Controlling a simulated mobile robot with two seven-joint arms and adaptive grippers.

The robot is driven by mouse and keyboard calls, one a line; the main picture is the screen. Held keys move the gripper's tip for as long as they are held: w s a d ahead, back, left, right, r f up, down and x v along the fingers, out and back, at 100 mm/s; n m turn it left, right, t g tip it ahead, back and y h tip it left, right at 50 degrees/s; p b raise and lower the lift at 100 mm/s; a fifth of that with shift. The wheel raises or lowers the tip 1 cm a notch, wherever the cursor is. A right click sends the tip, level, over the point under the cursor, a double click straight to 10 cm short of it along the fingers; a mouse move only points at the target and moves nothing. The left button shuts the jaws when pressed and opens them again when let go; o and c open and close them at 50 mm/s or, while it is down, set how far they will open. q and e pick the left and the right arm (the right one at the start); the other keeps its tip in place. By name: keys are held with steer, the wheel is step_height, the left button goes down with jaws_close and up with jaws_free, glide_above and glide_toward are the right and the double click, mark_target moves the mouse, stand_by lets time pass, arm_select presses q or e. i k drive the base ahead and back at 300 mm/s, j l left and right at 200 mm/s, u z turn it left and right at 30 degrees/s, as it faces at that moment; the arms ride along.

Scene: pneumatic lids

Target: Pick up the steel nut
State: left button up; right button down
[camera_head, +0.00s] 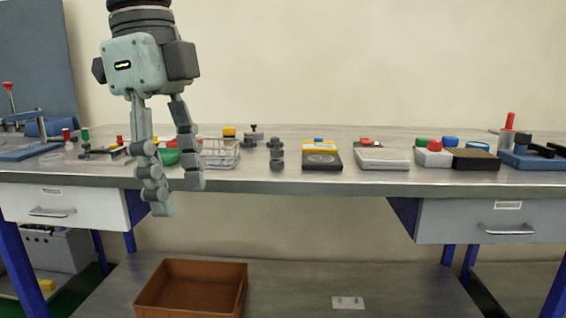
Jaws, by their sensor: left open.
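My left gripper (178,193) hangs from the top left of the head view with its fingers pointing down, open and empty. Its fingertips show in front of the table's front edge. I cannot single out the steel nut with certainty at this size. A small dark grey metal piece (277,154) stands upright near the middle of the table, to the right of the gripper and apart from it. Another dark grey part (253,136) stands farther back. The gripper fingers partly hide a green bowl (168,157). My right gripper is not in view.
A wire basket (220,154) stands just right of the fingers. A yellow and black box (321,156), a white scale-like device (382,158) and a dark-topped box (475,159) stand farther right. A brown crate (190,288) is on the lower shelf.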

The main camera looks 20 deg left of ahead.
mark_target(274, 164)
steer(key=i, duration=1.25)
